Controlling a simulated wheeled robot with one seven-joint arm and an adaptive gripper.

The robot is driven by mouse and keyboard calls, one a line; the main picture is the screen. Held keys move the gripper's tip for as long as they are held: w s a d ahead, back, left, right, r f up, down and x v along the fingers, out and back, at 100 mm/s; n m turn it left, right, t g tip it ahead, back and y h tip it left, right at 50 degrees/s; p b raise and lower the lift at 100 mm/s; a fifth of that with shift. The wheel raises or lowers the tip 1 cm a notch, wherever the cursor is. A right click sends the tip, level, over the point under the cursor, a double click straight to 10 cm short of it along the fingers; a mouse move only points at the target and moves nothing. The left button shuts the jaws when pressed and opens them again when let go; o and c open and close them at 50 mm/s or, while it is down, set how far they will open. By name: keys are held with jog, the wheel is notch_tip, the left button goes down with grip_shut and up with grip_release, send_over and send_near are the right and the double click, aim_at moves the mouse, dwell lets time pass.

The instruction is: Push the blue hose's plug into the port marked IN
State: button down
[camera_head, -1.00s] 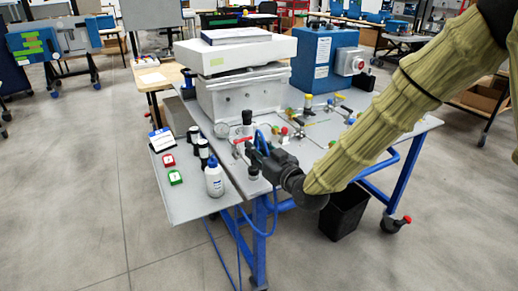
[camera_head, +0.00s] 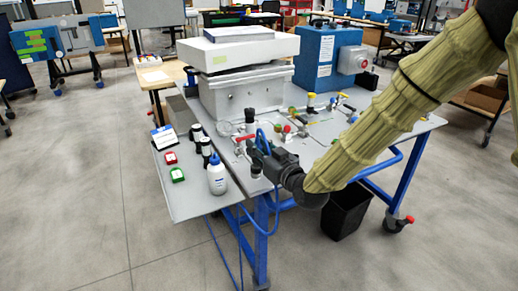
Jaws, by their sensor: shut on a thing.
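My gripper (camera_head: 262,158) is above the front edge of the grey bench top, left of the bench's middle. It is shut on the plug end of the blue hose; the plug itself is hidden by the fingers. The blue hose (camera_head: 263,138) loops up at the gripper, and blue line also hangs below the bench edge. The white and grey analyser (camera_head: 243,92) stands behind the gripper. Valves with red handles (camera_head: 245,138) are close beside the gripper. The port marked IN cannot be made out at this size, nor whether the plug touches anything.
A side shelf (camera_head: 190,207) holds a white bottle (camera_head: 217,176), dark jars (camera_head: 206,152), and red and green boxes (camera_head: 177,175). A blue unit (camera_head: 326,58) stands at the back right. Several valves and fittings crowd the bench top. A black bin (camera_head: 346,211) stands under it.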

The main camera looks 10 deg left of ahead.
jog(key=shift+w+a+f, duration=0.3)
jog(key=shift+f, duration=0.15)
jog(key=shift+f+b, duration=1)
jog(key=shift+f, duration=0.2)
dwell(1.9)
jog(key=c, duration=1.1)
grip_release()
jog(key=shift+c, duration=0.2)
jog(key=shift+s+d, duration=0.1)
